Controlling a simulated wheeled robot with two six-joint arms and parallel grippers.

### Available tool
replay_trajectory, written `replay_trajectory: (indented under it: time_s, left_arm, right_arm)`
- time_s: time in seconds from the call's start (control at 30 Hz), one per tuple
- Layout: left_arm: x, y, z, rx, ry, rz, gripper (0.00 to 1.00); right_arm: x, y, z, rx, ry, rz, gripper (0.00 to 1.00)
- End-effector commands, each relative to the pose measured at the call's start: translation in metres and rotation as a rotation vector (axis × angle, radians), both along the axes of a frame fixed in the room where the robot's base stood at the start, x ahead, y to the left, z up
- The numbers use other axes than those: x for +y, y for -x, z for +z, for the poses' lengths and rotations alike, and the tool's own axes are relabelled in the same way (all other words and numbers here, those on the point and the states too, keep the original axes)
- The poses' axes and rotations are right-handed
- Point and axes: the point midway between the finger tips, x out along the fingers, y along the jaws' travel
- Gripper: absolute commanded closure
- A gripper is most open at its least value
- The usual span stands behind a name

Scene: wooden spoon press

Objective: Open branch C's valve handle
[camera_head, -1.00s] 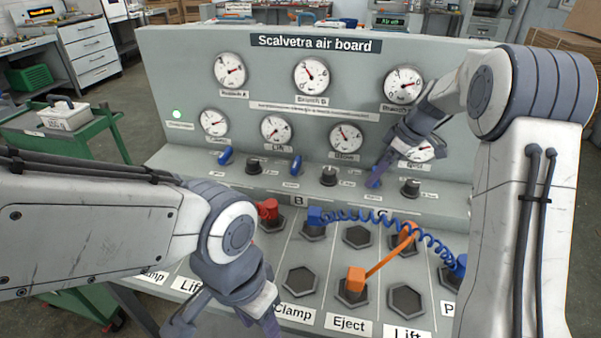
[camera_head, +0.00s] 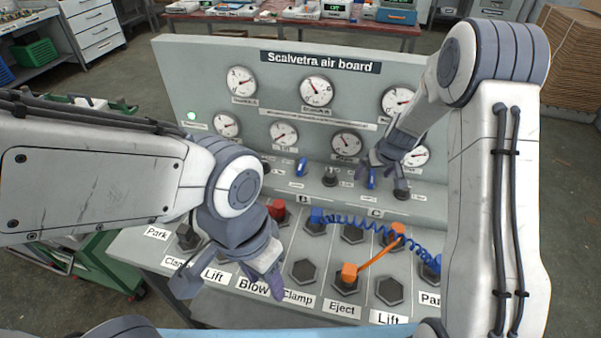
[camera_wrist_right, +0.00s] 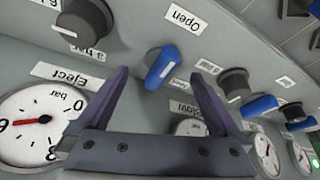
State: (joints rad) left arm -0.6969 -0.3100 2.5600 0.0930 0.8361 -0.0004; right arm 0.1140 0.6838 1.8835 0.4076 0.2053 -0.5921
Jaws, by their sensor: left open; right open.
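The blue valve handle (camera_head: 372,178) above the label C (camera_head: 375,213) stands on the lower ledge of the air board. In the right wrist view the same blue handle (camera_wrist_right: 162,67) lies between my finger lines, with an "Open" label (camera_wrist_right: 183,18) beside it. My right gripper (camera_head: 381,160) is open just above and behind this handle, its fingers straddling it in the wrist view. I cannot tell whether they touch it. My left gripper (camera_head: 228,288) is open and empty over the front left of the board, away from the valve.
Black knobs (camera_head: 330,176) and (camera_head: 402,190) flank the handle, and another blue handle (camera_head: 301,167) is further left. Gauges (camera_head: 347,143) line the upright panel. A coiled blue hose (camera_head: 365,222) and an orange hose (camera_head: 375,258) cross the front sockets.

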Motion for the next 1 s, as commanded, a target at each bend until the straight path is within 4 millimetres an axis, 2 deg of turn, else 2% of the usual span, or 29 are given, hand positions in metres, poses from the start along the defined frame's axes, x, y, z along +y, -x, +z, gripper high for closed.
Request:
replay_trajectory:
  time_s: [0.03, 0.6, 0.93, 1.0]
  left_arm:
    - [0.0, 0.0, 0.018, 0.0, 0.0, 0.0, 0.5]
    - [0.0, 0.0, 0.111, 0.0, 0.0, 0.0, 0.5]
    - [0.0, 0.0, 0.157, 0.0, 0.0, 0.0, 0.5]
    - [0.0, 0.0, 0.151, 0.0, 0.0, 0.0, 0.5]
  right_arm:
    - [0.001, 0.001, 0.007, 0.005, -0.001, -0.017, 0.0]
    - [0.002, 0.001, 0.008, 0.002, -0.001, -0.227, 0.0]
    - [0.002, 0.002, 0.006, 0.003, 0.003, -0.376, 0.0]
    - [0.003, 0.005, 0.014, -0.003, 0.002, -0.376, 0.0]
